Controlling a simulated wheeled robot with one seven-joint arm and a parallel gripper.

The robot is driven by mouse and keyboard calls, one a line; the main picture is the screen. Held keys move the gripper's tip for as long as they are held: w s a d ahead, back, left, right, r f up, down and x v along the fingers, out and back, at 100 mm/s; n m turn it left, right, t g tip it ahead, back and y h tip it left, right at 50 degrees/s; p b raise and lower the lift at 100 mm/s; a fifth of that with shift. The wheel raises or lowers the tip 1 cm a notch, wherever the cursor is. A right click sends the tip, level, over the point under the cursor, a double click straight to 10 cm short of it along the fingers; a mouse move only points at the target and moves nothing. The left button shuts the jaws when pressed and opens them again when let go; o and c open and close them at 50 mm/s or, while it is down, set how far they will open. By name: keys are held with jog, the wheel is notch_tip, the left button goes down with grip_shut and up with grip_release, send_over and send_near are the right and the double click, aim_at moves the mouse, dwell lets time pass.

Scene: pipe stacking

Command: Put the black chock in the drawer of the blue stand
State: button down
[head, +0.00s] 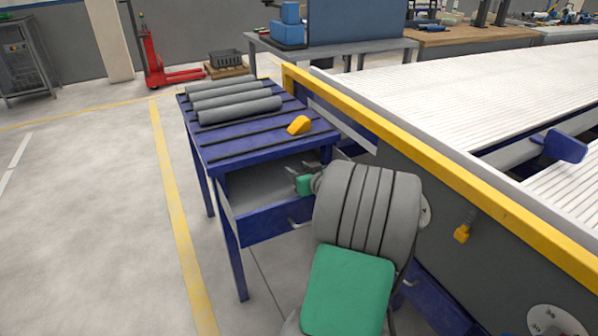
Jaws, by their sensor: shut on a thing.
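The blue stand (222,153) is left of the middle, with its drawer (268,223) pulled out toward me. The part of the drawer's grey inside that shows is empty; its right part is hidden behind my arm. My gripper (303,184) is mostly hidden by my own grey and green arm, at the right part of the open drawer. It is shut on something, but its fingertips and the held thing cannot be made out. I cannot see the black chock anywhere. A silver handle (296,221) shows on the drawer front, partly covered by my arm.
Several grey pipes (240,110) lie on the stand's ridged top, with a yellow chock (299,125) near its right side. A conveyor with a yellow rail (400,135) runs close along the right. The floor (80,220) to the left is clear.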

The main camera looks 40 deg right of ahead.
jog(key=shift+f, duration=0.4)
jog(key=c, duration=1.3)
grip_release()
jog(key=shift+s+a, duration=0.1)
jog(key=o, duration=0.5)
jog(key=shift+s+f, duration=0.1)
jog(key=shift+f, duration=0.25)
jog(key=shift+c, duration=0.2)
jog(key=shift+r, duration=0.25)
jog(key=shift+r+p, duration=0.55)
jog(key=shift+p, duration=0.3)
jog(key=p+v, duration=0.1)
jog(key=v, duration=1)
jog(key=shift+s+a+r+p, duration=0.1)
jog(key=shift+s+r+p, duration=0.2)
